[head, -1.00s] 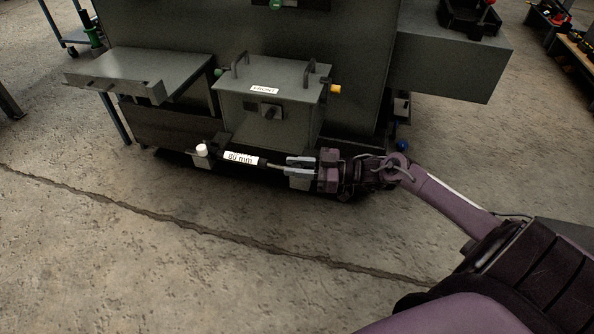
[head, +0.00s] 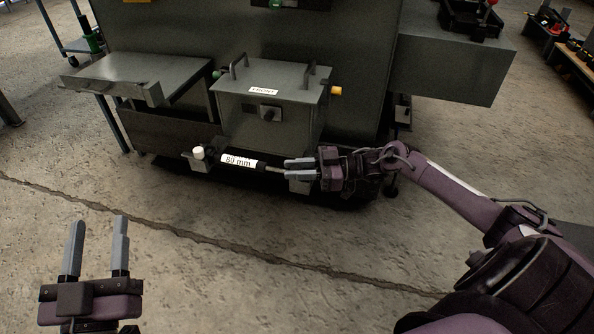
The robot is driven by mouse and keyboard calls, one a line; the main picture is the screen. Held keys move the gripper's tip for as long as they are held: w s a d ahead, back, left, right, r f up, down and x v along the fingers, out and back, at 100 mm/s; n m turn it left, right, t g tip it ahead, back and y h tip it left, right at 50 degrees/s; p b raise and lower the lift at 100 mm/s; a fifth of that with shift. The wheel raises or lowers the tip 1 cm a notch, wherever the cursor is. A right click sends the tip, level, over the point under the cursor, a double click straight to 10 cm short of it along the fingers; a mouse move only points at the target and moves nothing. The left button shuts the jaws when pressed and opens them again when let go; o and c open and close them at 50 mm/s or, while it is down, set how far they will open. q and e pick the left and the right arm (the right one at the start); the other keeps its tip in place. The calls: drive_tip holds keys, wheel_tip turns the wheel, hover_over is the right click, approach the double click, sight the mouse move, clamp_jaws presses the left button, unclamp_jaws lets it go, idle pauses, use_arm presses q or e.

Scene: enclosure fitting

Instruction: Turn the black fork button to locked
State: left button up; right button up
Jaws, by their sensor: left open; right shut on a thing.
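A grey box (head: 235,135) stands at the front of the large grey cabinet, with a label reading FRONT. My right gripper (head: 300,168) is below the box, shut on the thin shaft of a black bar labelled 80 mm (head: 239,160). The bar lies roughly level, pointing left. My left gripper (head: 97,245) is open and empty at the lower left, well away from the box.
A white knob (head: 198,152) is at the bar's left end. A grey shelf (head: 140,75) juts out at left and a grey ledge (head: 455,60) at right. Yellow (head: 335,91) and green (head: 217,74) ends flank the box. The concrete floor in front is clear.

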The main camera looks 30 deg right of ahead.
use_arm(q)
drive_tip(key=shift+s+r, duration=0.1)
drive_tip(key=shift+r, duration=0.3)
use_arm(e)
drive_tip(key=o, duration=1)
use_arm(q)
drive_tip(key=shift+a, duration=0.1)
use_arm(e)
drive_tip(key=shift+d, duration=0.15)
use_arm(q)
wheel_tip(320, 180, down, 7)
drive_tip(key=g+y, duration=0.1)
drive_tip(key=g, duration=0.2)
drive_tip(key=shift+w+d+r+p, duration=0.15)
drive_tip(key=shift+w+d+p, duration=0.2)
drive_tip(key=shift+p, duration=0.1)
use_arm(e)
drive_tip(key=v, duration=0.7)
drive_tip(key=shift+s+d, duration=0.15)
